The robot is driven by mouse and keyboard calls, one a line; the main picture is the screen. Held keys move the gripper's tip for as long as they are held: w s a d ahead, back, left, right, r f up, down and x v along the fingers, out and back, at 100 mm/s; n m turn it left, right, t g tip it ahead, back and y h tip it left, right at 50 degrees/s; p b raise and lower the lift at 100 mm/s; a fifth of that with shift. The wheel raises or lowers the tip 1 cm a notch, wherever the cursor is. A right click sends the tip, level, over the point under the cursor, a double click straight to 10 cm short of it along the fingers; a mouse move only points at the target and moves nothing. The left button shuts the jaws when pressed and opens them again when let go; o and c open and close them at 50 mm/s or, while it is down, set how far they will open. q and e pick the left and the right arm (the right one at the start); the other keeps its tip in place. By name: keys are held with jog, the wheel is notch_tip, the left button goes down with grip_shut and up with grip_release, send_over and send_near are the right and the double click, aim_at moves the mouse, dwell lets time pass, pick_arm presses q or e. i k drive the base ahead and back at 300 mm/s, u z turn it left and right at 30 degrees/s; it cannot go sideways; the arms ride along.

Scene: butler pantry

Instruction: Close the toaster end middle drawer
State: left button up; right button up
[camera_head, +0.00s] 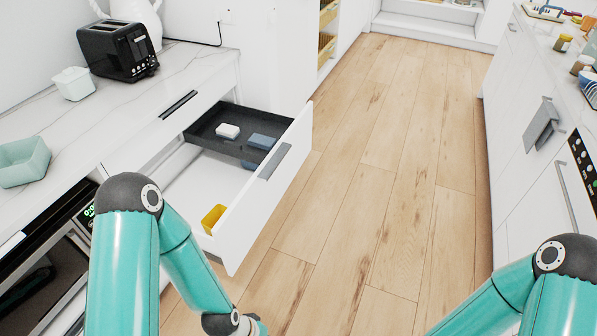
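The white drawer (239,225) below the counter on the left is pulled far out, with a grey bar handle (274,161) on its front. A dark tray (203,137) inside it holds a white item (228,131) and a blue-grey item (262,141); a yellow item (214,216) lies near the front corner. The black toaster (118,50) stands on the counter above, towards the far end. My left arm reaches in front of the drawer's near side; its gripper is at most partly visible at the bottom edge. My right gripper is out of view.
A second drawer front with a dark handle (179,104) is shut above the open one. An oven (45,285) is at the lower left. The wooden floor (390,150) is clear between the left counter and the right-hand cabinets, where a grey towel (541,125) hangs.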

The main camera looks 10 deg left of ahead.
aim_at(192, 179)
jog(key=u, duration=0.3)
jog(key=i, duration=0.55)
jog(key=z, duration=0.6)
jog(key=k, duration=1.05)
jog(key=u, duration=0.95)
jog(key=i, duration=0.7)
jog(key=u, duration=0.15)
